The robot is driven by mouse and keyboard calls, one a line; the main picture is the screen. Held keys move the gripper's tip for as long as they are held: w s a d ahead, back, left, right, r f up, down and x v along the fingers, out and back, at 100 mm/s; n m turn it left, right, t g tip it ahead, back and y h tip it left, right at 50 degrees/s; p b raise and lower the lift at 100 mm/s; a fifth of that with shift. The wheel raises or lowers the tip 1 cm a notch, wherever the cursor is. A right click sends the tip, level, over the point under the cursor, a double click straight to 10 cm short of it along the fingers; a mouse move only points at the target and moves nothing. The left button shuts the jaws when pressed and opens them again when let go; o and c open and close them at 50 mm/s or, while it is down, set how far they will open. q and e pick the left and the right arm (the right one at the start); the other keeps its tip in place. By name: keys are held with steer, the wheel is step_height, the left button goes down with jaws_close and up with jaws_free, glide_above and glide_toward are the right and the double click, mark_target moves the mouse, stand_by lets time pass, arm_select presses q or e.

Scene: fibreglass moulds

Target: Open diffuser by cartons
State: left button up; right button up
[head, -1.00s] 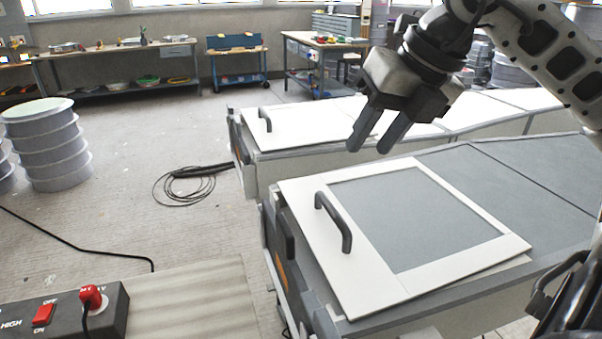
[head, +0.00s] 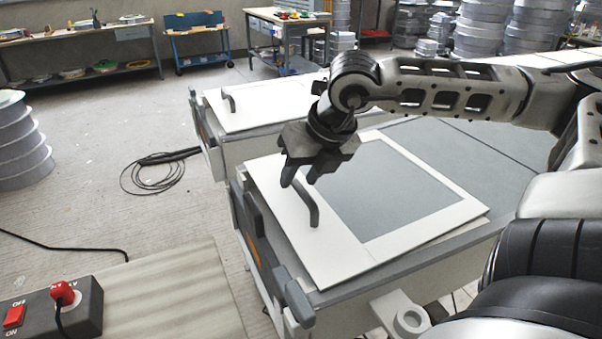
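A white-framed panel with a grey centre (head: 400,190) lies flat on the near grey mould box (head: 350,290). A dark bar handle (head: 313,213) stands at its left side. A second white panel (head: 268,104) with a similar handle (head: 229,102) lies on the mould behind. My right gripper (head: 303,182) points down at the near panel's handle, its two fingers apart. The fingers overlap the handle's far end in the picture; I cannot tell whether they touch it. My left gripper is out of view. I see no thing that is clearly a carton.
A control box (head: 85,300) with red switches is at lower left. A coiled black cable (head: 150,180) lies on the floor. Pale drums (head: 22,150) stand at left, others (head: 480,35) at back right. Workbenches (head: 80,45) line the back wall. The floor at left is mostly clear.

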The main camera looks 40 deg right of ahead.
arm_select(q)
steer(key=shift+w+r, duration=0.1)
arm_select(e)
steer(key=shift+w+f, duration=0.1)
steer(key=shift+f, duration=0.15)
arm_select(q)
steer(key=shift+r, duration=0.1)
arm_select(e)
jaws_close()
